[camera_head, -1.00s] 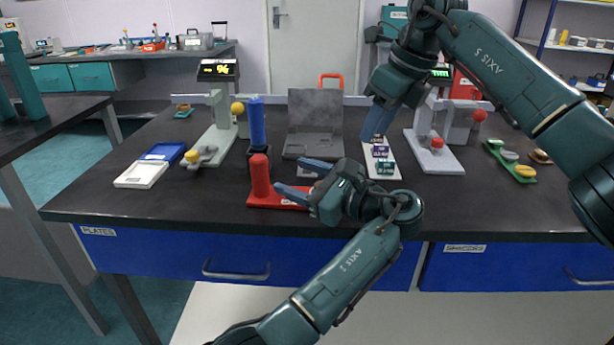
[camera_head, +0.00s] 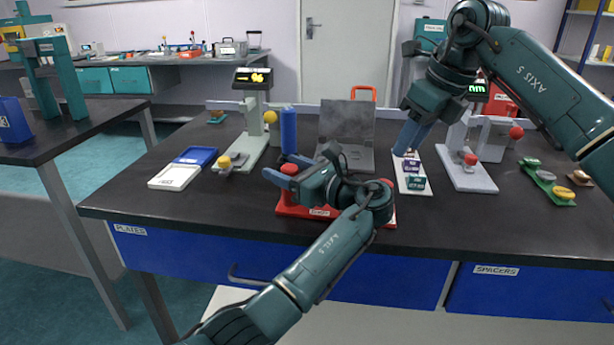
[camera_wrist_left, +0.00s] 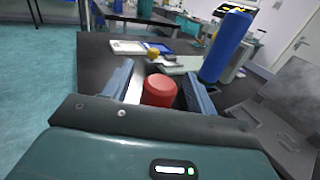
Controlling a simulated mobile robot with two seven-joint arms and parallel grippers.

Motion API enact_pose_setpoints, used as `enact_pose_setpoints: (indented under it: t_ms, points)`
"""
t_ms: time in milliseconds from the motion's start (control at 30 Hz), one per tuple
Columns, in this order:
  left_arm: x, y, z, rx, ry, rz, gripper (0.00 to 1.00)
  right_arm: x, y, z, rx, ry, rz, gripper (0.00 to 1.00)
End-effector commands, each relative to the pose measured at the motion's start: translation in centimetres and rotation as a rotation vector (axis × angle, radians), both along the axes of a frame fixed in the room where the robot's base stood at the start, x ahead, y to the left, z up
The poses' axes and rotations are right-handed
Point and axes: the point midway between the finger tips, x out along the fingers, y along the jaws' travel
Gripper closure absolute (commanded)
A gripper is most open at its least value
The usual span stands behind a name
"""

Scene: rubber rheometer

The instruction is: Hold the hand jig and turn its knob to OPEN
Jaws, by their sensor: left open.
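A red jig with a flat labelled base (camera_head: 310,211) stands near the table's front edge. I take it for the hand jig. Its upright red post (camera_head: 288,171) is partly hidden by my left gripper (camera_head: 281,167). A small red part (camera_head: 387,182) shows at its right end behind my left wrist; whether it is the knob is unclear. In the left wrist view the red post (camera_wrist_left: 160,90) stands between the open fingers (camera_wrist_left: 158,82), with no clear grip on it. My right gripper (camera_head: 411,136) hangs above the table further right; its finger gap cannot be seen.
A blue cylinder (camera_head: 289,130) stands just behind the red post. White and blue trays (camera_head: 175,177) lie left. The front left tabletop is clear.

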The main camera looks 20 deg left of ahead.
Motion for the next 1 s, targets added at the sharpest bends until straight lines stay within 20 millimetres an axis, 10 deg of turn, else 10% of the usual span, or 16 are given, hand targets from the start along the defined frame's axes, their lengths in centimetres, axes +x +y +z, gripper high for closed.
enact_pose_setpoints:
  t_ms: [467, 1000]
  points:
    - [0.58, 1.46, 0.01, 0.0, -0.001, 0.0, 0.43, 0.0, -0.01, 0.0, 0.0, 0.0, 0.0, 0.64]
    - [0.56, 1.41, -0.01, 0.0, -0.001, 0.0, 0.85, 0.0, -0.01, 0.0, 0.0, 0.0, 0.0, 0.64]
